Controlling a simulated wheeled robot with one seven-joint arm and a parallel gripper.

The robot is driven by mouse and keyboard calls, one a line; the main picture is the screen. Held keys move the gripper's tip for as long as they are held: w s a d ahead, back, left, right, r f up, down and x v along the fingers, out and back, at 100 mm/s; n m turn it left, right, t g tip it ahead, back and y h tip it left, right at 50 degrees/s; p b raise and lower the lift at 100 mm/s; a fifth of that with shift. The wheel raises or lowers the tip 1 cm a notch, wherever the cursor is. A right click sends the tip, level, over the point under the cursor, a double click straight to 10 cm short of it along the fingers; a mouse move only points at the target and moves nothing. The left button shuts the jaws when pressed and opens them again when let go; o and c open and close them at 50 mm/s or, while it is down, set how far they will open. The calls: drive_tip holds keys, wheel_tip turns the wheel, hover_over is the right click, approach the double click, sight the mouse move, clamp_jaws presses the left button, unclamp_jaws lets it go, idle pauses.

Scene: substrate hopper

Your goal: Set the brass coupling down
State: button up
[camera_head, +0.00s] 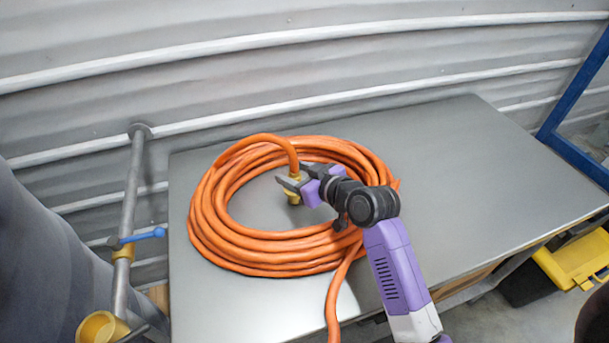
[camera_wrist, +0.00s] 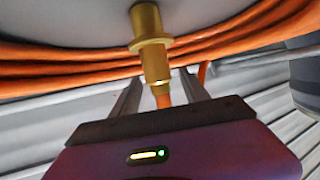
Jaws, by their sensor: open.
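The brass coupling (camera_head: 292,196) is on the end of the orange hose (camera_head: 235,255), inside the hose coil on the grey bench top (camera_head: 480,170). Its hose end arches over the coil and comes down into it from above. In the wrist view the coupling (camera_wrist: 152,55) shows a wide collar and a narrower neck, with its far end against the grey surface; it looks upright there. My gripper (camera_head: 294,177) is open around the hose end of the coupling. In the wrist view the fingers of my gripper (camera_wrist: 160,90) stand apart on either side, with gaps visible.
A grey standpipe (camera_head: 131,195) with a blue-handled valve (camera_head: 150,235) and a brass outlet (camera_head: 101,328) stands left of the bench. The right half of the bench is clear. A yellow-and-black box (camera_head: 572,262) is below at right. A corrugated wall (camera_head: 300,60) is behind.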

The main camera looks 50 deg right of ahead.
drive_tip(key=b+v, duration=0.1)
drive_tip(key=v, duration=1.1)
drive_tip(key=shift+r, duration=0.5)
drive_tip(key=d+r+m+t+h, duration=0.2)
drive_tip(key=d+r+h, duration=0.1)
drive_tip(key=r, duration=0.1)
drive_tip(key=s+a+f+n+y, duration=0.2)
drive_tip(key=s+a+f+y, duration=0.1)
drive_tip(key=s+a, duration=0.7)
drive_tip(key=s+a+f+n+y, duration=0.2)
drive_tip(key=s+a+f, duration=0.3)
drive_tip(key=s+a, duration=0.5)
drive_tip(key=a, duration=0.3)
drive_tip(key=shift+s+y+b, duration=0.3)
drive_tip(key=shift+s+y, duration=0.1)
drive_tip(key=shift+a, duration=0.1)
drive_tip(key=shift+c, duration=0.2)
